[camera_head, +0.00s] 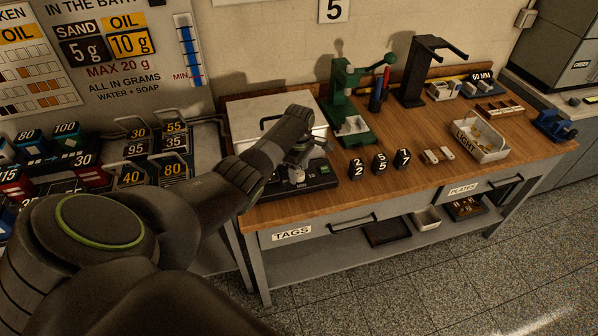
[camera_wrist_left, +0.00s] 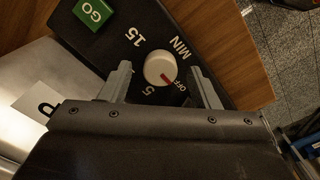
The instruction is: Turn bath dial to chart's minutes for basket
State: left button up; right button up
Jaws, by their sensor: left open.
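My left gripper (camera_head: 297,168) hangs over the black control panel (camera_head: 322,181) in front of the lidded metal bath (camera_head: 250,118). In the left wrist view, the open gripper (camera_wrist_left: 160,70) has one finger on each side of the white round dial (camera_wrist_left: 155,64). I cannot tell whether the fingers touch it. The dial's red mark points at OFF; 5, 15 and MIN are printed around it. A green GO button (camera_wrist_left: 94,13) is on the same panel. A wall chart (camera_head: 36,72) at the left is cut off. My right gripper is out of view.
Several numbered wire baskets (camera_head: 140,176) stand left of the wooden bench (camera_head: 400,122). A green press (camera_head: 343,90), black number blocks (camera_head: 380,163) and a LIGHT tray (camera_head: 480,155) lie right of the bath. The bench front by the blocks has free room.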

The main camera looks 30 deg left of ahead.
pick_arm(q)
jog(key=shift+f, duration=0.45)
jog(key=c, duration=1)
